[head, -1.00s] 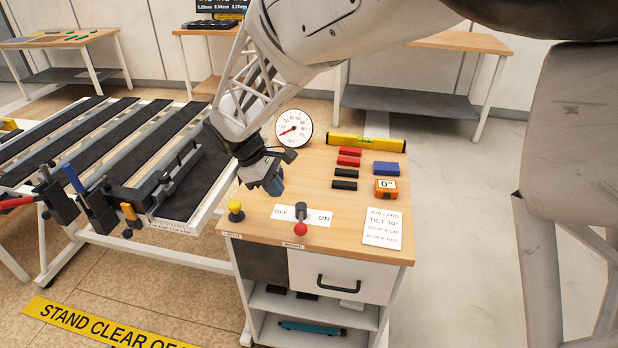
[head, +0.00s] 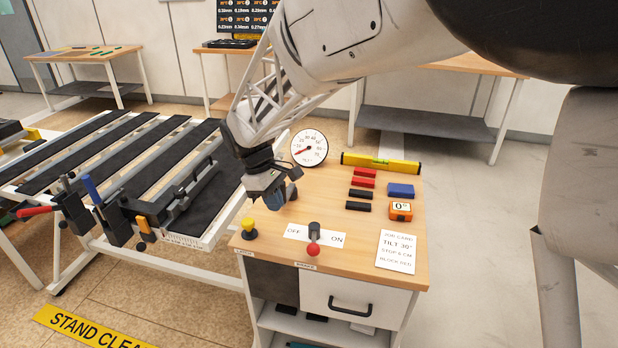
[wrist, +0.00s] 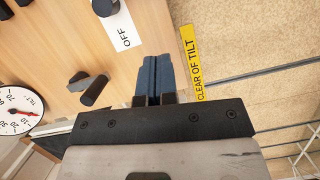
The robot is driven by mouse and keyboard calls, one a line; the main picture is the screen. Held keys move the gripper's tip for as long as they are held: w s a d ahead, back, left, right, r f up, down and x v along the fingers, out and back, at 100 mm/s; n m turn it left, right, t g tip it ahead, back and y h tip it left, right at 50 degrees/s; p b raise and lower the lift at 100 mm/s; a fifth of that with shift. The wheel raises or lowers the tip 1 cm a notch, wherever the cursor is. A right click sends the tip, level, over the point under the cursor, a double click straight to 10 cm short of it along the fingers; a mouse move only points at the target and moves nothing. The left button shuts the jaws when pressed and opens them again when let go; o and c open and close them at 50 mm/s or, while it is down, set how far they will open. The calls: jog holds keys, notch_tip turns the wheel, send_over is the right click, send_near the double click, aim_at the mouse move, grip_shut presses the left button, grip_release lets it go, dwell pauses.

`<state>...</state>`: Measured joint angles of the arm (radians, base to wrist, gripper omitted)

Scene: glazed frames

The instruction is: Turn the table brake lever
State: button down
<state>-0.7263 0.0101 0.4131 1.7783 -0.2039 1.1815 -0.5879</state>
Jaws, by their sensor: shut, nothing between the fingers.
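The brake lever (head: 314,238) stands on the bench top at a white OFF/ON plate. It has a dark pivot and a red knob that points toward the bench's front edge, between the two words. My gripper (head: 274,200) is above the bench, left of and behind the lever, apart from it. Its blue fingers are shut and empty, pointing down; they also show in the wrist view (wrist: 155,65). In the wrist view, the OFF end of the plate (wrist: 125,38) lies above the fingers, and the lever's red knob does not show.
A yellow knob (head: 249,229) stands left of the plate. A dark handle (wrist: 95,90) is near my fingers. A dial gauge (head: 309,148), yellow level (head: 382,163), red and black blocks and an orange display box (head: 401,211) are farther back. The slatted tilt table (head: 130,170) is left.

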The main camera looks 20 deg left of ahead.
aim_at(315, 244)
jog(key=x, duration=0.8)
jog(key=shift+f, duration=0.2)
jog(key=shift+s+d+f, duration=0.1)
jog(key=shift+d+f, duration=0.05)
jog(key=shift+d, duration=0.35)
jog(key=shift+s+d+f, duration=0.1)
jog(key=shift+d+f, duration=0.1)
jog(key=shift+d, duration=0.3)
jog(key=shift+s+d+f, duration=0.1)
jog(key=shift+d, duration=0.4)
jog(key=shift+d+f, duration=0.15)
jog(key=shift+d, duration=0.4)
jog(key=shift+d, duration=0.15)
jog(key=d+n+t, duration=0.1)
jog(key=d+n, duration=0.1)
jog(key=n, duration=0.1)
jog(key=shift+d+n, duration=0.3)
jog(key=shift+d+f, duration=0.1)
jog(key=shift+d, duration=0.35)
jog(key=shift+a, duration=0.15)
